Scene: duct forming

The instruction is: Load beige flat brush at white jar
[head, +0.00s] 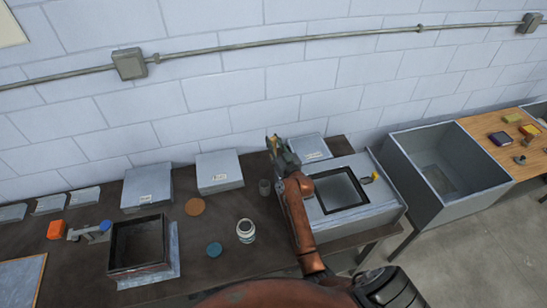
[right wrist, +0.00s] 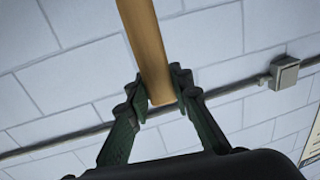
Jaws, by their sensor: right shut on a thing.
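My right gripper (head: 276,146) is raised near the wall, above the back of the bench. In the right wrist view its dark green fingers (right wrist: 160,95) are shut on the beige flat brush (right wrist: 147,45), seen as a plain beige handle running out of the top edge. The brush's bristles are outside that view. The white jar (head: 246,231) stands upright and open on the dark bench, below and left of the gripper in the head view, well apart from it. My left gripper is not in view.
A teal disc (head: 214,249) and a tan disc (head: 195,206) lie near the jar. A grey cup (head: 264,187) stands behind it. A grey duct box (head: 365,207) with a dark-framed opening is at right, and an open dark box (head: 138,244) at left.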

